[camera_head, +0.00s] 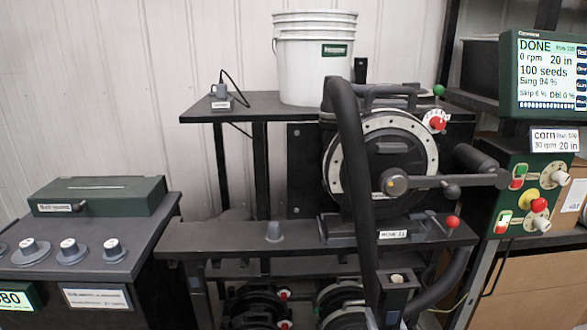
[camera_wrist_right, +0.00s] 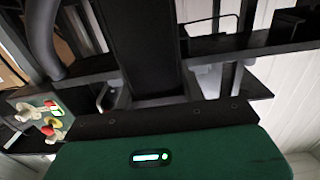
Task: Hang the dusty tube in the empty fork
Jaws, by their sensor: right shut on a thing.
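A long, thick, black curved tube (camera_head: 352,165) runs from the upper rim of the seed meter down past its left side in the head view. I take it for the dusty tube, but its dust does not show, and I cannot rule out a hose. My right gripper (camera_head: 396,288) seems to be the dark block low in the middle, beside the tube's lower part; its fingertips are hard to make out. It is shut on the tube. In the right wrist view a broad dark length (camera_wrist_right: 145,45) crosses the upper middle. I cannot make out the empty fork. My left gripper is not in view.
The seed meter (camera_head: 388,135) stands on a dark bench, with a crank at its right. A white bucket (camera_head: 312,60) is on the shelf behind. A green control panel (camera_head: 522,165) is at right and a green case (camera_head: 125,190) at left. A hose (camera_head: 452,280) curves below the bench.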

